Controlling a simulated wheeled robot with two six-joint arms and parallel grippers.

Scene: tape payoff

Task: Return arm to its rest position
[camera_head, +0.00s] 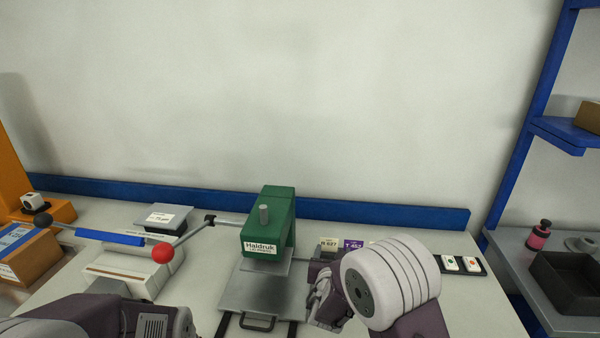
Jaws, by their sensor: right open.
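My right arm comes in at the bottom right, with its white ringed wrist joint raised over the table. My right gripper (322,285) is open just right of the green press (268,222), beside the press's metal plate. The wrist hides part of it, and I cannot see anything held between its fingers. It is also unclear whether it touches the press. My left arm shows at the bottom left, in front of the sealer with the blue bar (110,237). Its fingers are not visible.
A red ball knob (163,253) on a lever stands left of the press. A brown carton (25,257) is at far left. A side bench holds a dark tray (566,285). Bare tabletop lies near the front right.

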